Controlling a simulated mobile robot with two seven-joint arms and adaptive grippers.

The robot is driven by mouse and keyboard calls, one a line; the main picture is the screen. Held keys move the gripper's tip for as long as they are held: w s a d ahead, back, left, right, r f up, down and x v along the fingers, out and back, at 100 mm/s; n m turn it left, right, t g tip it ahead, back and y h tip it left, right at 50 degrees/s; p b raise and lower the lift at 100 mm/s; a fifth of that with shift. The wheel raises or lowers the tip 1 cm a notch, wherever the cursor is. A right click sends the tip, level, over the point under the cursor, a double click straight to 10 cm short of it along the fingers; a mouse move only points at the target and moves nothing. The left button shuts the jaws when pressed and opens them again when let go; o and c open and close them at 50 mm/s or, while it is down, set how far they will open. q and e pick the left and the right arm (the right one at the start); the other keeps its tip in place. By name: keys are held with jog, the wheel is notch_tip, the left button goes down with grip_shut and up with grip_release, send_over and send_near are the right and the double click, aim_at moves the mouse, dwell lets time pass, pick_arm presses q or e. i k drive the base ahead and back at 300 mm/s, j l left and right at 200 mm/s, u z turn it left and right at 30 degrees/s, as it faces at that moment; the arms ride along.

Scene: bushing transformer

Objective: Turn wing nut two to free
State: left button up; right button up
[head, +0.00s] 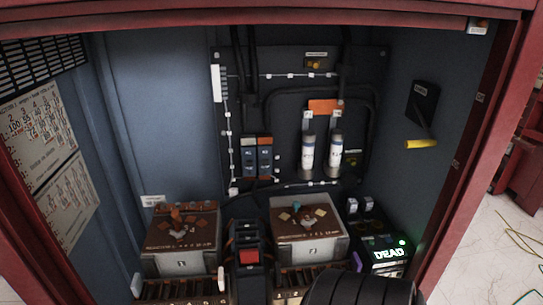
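Two box-shaped units with brown tops stand side by side on the cabinet floor. The right unit (335,254) has a small number plate that seems to read 2. The left unit (180,264) has a plate that seems to read 1 and a similar wing nut (178,231) on top. The nuts are small, so I cannot tell how far either is turned. Neither of my grippers shows in the head view, and nothing is touching the nuts.
A red cabinet frame (468,150) surrounds the opening. A black device (386,250) with a green "DEAD" display stands right of the right unit. A yellow handle (421,144) sticks out from the right wall.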

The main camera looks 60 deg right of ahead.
aim_at(307, 225)
jog(key=i+z, duration=0.1)
jog(key=z, duration=2.25)
